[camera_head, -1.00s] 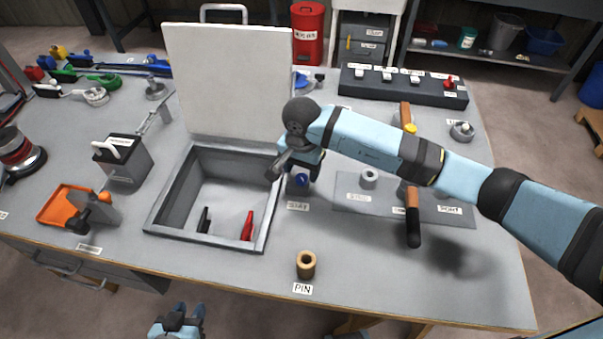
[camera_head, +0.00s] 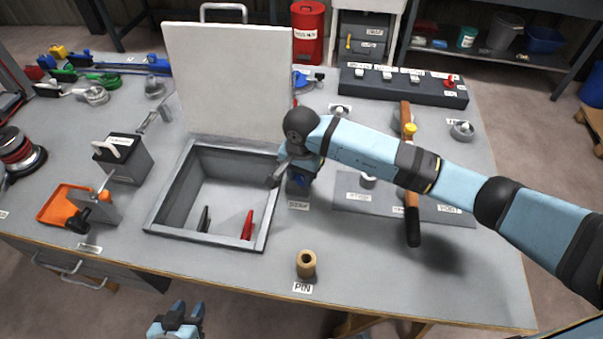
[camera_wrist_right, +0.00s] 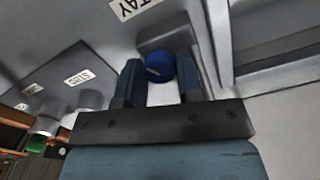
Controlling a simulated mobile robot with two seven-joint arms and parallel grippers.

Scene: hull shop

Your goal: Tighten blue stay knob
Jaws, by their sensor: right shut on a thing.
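The blue stay knob (camera_wrist_right: 159,67) sits on a small grey block beside the "STAY" label (camera_wrist_right: 128,7). In the right wrist view it lies between the two fingers of my right gripper (camera_wrist_right: 160,80), which is shut on it. In the head view my right gripper (camera_head: 301,179) is low at the right side of the open box, and its fingers and arm mostly hide the knob (camera_head: 299,181). My left gripper (camera_head: 180,316) is at the bottom edge of the head view, away from the table things, with its fingers apart and empty.
The open box (camera_head: 158,217) holds a red and a black thing, and its white lid (camera_head: 228,85) stands upright behind. A tan pin (camera_head: 306,264) stands in front of the knob.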

